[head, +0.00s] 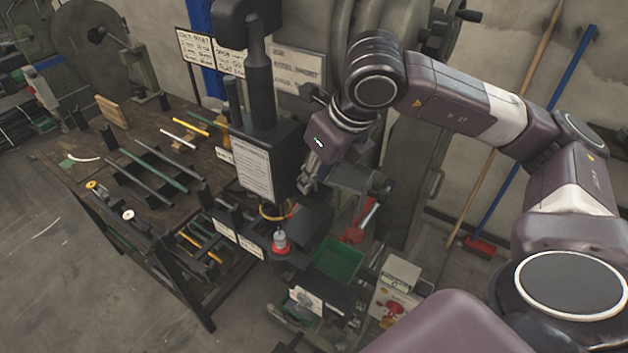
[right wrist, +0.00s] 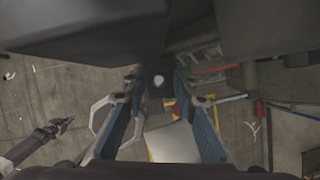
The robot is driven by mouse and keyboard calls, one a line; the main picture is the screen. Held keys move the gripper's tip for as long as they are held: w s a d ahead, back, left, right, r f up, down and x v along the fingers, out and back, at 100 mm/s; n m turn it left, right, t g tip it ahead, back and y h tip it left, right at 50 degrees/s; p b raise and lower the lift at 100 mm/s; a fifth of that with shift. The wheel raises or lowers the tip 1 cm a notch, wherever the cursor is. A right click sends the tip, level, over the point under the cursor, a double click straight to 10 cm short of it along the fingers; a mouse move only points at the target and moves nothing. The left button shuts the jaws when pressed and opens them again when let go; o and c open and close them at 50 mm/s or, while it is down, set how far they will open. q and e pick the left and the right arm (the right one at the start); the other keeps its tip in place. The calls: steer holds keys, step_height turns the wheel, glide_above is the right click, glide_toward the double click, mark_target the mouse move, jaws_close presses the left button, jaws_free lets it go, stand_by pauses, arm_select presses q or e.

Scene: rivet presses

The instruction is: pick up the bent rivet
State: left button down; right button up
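My right gripper (head: 308,184) points down beside the dark press head, above the press's lower parts. In the right wrist view (right wrist: 158,85) its two fingers stand apart, with nothing visibly clamped between them. A small pale round spot (right wrist: 158,81) shows between the fingertips, on or near a dark part below; I cannot tell whether it is the bent rivet. No bent rivet can be made out for certain in the head view, where the gripper and press cover part of the area. My left gripper (right wrist: 62,127) seems to show small at the lower left of the right wrist view; its opening is unclear.
The press (head: 262,150) with a label sheet stands close left of my right gripper. A red-and-silver part (head: 280,243) and a green bin (head: 338,260) are below. A workbench (head: 130,140) with rods is at left. A broom (head: 480,246) leans at right.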

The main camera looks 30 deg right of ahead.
steer(key=c, duration=0.7)
arm_select(q)
steer(key=shift+w, duration=0.55)
arm_select(e)
steer(key=shift+o, duration=0.2)
steer(key=shift+r, duration=0.1)
